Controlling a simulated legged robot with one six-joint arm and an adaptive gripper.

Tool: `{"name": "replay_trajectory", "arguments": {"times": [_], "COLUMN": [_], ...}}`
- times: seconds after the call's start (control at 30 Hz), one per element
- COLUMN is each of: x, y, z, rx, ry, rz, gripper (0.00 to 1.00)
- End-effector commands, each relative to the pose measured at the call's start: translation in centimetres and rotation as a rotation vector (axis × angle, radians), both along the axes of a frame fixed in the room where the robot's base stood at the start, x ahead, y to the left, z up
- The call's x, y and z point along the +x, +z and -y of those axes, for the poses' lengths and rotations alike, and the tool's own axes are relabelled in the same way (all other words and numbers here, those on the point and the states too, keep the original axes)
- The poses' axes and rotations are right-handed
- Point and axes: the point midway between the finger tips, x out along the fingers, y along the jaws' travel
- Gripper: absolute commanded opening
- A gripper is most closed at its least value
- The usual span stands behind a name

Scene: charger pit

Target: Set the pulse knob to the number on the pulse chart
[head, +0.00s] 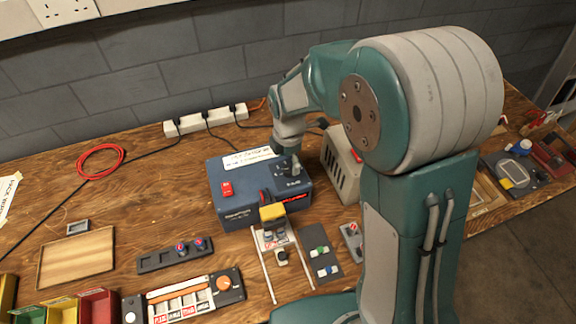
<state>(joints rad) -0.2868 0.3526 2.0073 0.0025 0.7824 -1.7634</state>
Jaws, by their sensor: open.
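The blue charger box (235,205) stands on the wooden bench left of my arm. It has a red switch (227,188) on its top and a white printed label (245,159) along the back; the print is too small to read. My gripper (289,168) is open over the box's right rear top, pointing down. The pulse knob cannot be made out clearly; my gripper and wrist cover that part of the panel. I cannot tell whether the fingers touch anything. No pulse chart can be identified with certainty; a printed sheet (8,193) is cut off at the left edge.
A yellow-topped part (272,212) stands at the box's front, above a railed slide. A grey vented unit (341,170) stands close on the right. A power strip (206,122) lies behind. Trays and coloured bins (60,310) fill the front left.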

Motion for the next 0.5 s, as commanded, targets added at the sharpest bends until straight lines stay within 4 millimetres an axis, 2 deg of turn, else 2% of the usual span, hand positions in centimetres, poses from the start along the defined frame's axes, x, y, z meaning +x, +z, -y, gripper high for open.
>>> {"name": "replay_trajectory", "arguments": {"times": [0.1,0.2,0.5], "x": [0.0,0.0,0.0], "y": [-1.6,-2.4,-2.8], "z": [0.1,0.0,-0.2], "rx": [0.000,-0.001,-0.001], "ry": [-0.002,-0.002,-0.002], "rz": [-0.001,0.000,0.002], "gripper": [0.82,0.82,0.82]}}
